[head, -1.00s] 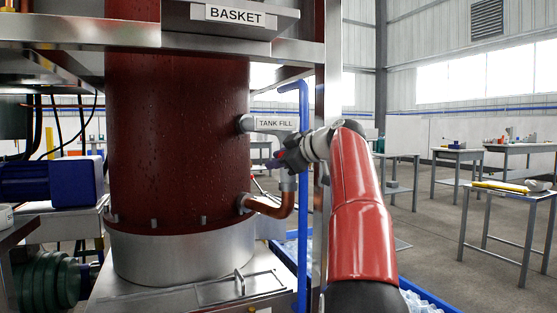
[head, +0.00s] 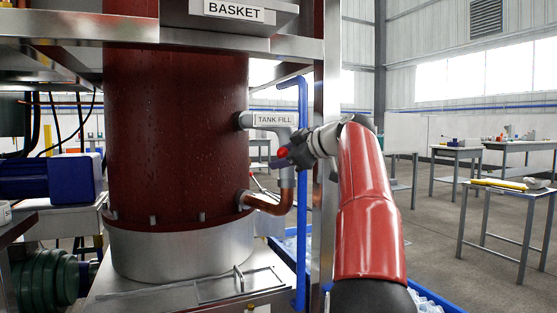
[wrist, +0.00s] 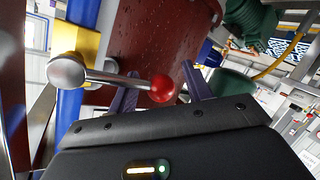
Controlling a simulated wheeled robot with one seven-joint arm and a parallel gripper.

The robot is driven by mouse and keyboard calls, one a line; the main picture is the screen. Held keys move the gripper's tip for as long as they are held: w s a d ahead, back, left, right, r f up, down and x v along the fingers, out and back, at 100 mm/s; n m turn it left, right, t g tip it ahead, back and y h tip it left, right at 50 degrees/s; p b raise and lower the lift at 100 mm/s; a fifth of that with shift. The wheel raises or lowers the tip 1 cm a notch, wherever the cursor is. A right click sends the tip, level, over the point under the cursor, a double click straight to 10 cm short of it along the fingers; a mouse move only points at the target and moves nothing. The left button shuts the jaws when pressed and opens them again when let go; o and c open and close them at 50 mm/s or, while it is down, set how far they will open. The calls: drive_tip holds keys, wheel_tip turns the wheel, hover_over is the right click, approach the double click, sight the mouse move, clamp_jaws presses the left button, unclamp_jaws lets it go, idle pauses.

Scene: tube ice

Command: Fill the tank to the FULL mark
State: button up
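A valve lever with a silver hub (wrist: 66,70) and a red ball knob (wrist: 162,88) crosses the wrist view. My gripper (wrist: 160,88) is open, with its purple fingers apart; the red knob appears between them with gaps on both sides. I cannot tell its exact depth between the fingers. In the head view my gripper (head: 290,158) is beside the grey pipe under the TANK FILL label (head: 273,119), with the red knob (head: 283,152) showing at it. The dark red cylinder (head: 175,140) stands left of it. No FULL mark or water level is visible.
A copper pipe (head: 268,203) joins the cylinder below my gripper. A blue vertical pipe (head: 302,200) and a steel post (head: 325,90) stand close to my arm. A BASKET label (head: 233,12) is above. Work tables (head: 505,190) stand at right, with open floor between.

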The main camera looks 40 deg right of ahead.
drive_tip(key=v, duration=0.5)
drive_tip(key=shift+s, duration=0.25)
